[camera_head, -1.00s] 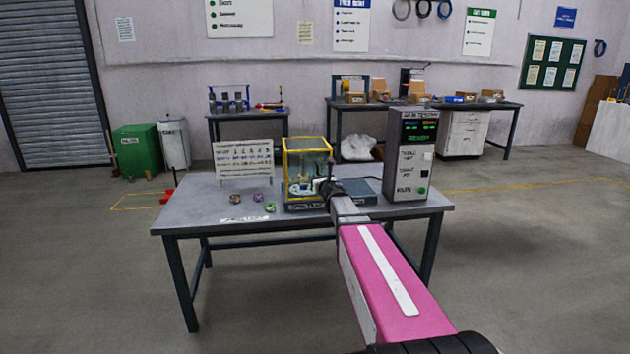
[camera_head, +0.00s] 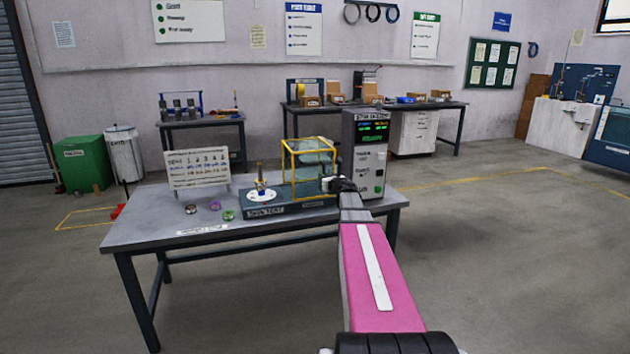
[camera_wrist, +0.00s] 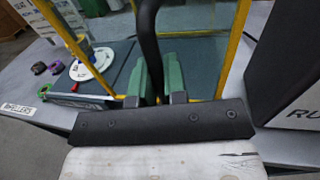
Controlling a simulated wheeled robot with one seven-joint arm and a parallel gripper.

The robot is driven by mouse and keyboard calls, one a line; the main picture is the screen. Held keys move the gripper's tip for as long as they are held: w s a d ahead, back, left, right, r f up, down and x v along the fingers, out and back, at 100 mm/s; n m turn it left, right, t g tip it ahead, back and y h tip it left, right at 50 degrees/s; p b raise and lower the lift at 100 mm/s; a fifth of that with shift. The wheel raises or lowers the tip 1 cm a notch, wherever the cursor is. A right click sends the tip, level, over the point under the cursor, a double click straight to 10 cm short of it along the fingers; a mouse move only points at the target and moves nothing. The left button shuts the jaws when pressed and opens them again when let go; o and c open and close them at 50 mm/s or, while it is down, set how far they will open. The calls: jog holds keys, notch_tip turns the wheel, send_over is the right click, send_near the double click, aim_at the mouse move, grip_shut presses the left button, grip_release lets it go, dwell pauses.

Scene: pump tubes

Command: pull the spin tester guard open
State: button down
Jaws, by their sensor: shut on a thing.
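The spin tester stands on the grey table, its dark base (camera_head: 262,209) at the front. Its yellow-framed clear guard (camera_head: 310,146) stands at the right part of the base, clear of the white round plate (camera_head: 262,196) with an upright piece on it. The plate also shows at upper left in the wrist view (camera_wrist: 90,58). My gripper (camera_head: 336,185) is at the guard's lower right front. In the wrist view its green-padded fingers (camera_wrist: 153,78) are shut around a dark upright bar, the guard's handle (camera_wrist: 149,35).
A grey control box (camera_head: 364,155) with a lit display stands close right of the guard. A white chart board (camera_head: 197,169) and several small coloured rings (camera_head: 213,206) are on the left. The table's front left (camera_head: 150,225) is mostly clear.

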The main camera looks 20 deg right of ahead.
jog(key=shift+d, duration=0.2)
jog(key=c, duration=1.2)
grip_release()
jog(key=shift+s, duration=0.1)
jog(key=s, duration=0.3)
jog(key=s+d, duration=0.1)
jog(key=s, duration=0.3)
jog(key=s+d, duration=0.1)
jog(key=s, duration=0.2)
jog(key=shift+s, duration=0.2)
